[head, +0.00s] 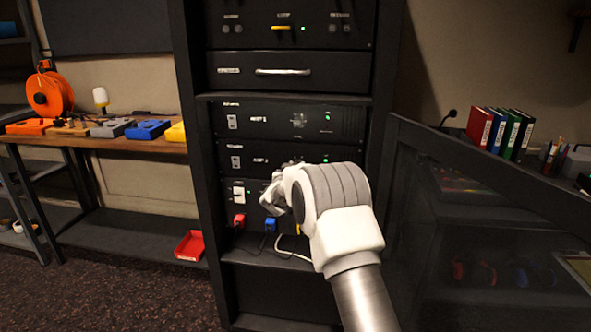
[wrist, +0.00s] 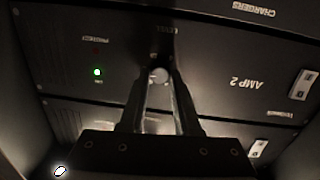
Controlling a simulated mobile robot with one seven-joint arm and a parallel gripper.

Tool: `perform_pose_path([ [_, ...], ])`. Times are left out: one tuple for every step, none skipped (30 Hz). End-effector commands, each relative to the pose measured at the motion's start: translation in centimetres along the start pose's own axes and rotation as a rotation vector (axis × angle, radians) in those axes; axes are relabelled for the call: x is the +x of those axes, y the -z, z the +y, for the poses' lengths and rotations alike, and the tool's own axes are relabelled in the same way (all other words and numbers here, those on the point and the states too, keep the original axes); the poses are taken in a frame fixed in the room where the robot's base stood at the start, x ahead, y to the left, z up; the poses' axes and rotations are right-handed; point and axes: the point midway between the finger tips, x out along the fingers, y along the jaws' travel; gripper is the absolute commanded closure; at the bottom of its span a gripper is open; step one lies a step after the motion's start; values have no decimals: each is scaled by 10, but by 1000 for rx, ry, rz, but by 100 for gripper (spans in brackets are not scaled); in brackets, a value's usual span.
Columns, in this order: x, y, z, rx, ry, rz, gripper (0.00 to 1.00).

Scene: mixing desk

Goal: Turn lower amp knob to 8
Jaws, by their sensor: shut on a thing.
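The lower amp (head: 240,161), a black panel labelled AMP 2, sits in the rack below the AMP 1 panel (head: 240,121). In the wrist view, which is turned upside down, the AMP 2 panel (wrist: 215,65) fills the middle. Its small round pale knob (wrist: 158,76) is between my fingertips. My gripper (wrist: 159,80) is shut on this knob. The knob's pointer and scale numbers are too small and dark to read. In the head view my white arm hides the knob and the fingertips.
A green light (wrist: 97,72) glows on the AMP 2 panel. Below the amps is a panel with red (head: 239,221) and blue (head: 270,225) plugs and cables. An open dark door (head: 460,220) stands right of the rack. A workbench (head: 100,143) stands left.

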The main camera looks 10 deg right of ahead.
Motion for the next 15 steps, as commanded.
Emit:
perform_pose_path([
  [0, -1, 0, 20, 1, -1, 100],
  [0, -1, 0, 33, 2, -2, 100],
  [0, -1, 0, 47, 3, -2, 100],
  [0, -1, 0, 57, 4, -3, 100],
  [0, 0, 0, 66, 4, -3, 100],
  [0, 0, 1, 75, 5, -4, 100],
  [0, 0, 1, 81, 5, -4, 100],
  [0, 0, 1, 87, 6, -4, 100],
  [0, 0, 1, 93, 6, -5, 100],
  [0, 0, 1, 97, 6, -5, 100],
  [0, 0, 1, 100, 7, -5, 100],
  [0, 0, 1, 102, 7, -5, 100],
  [0, 0, 1, 104, 7, -5, 100],
  [0, 0, 1, 104, 7, -5, 100],
  [0, 0, 1, 105, 7, -5, 100],
])
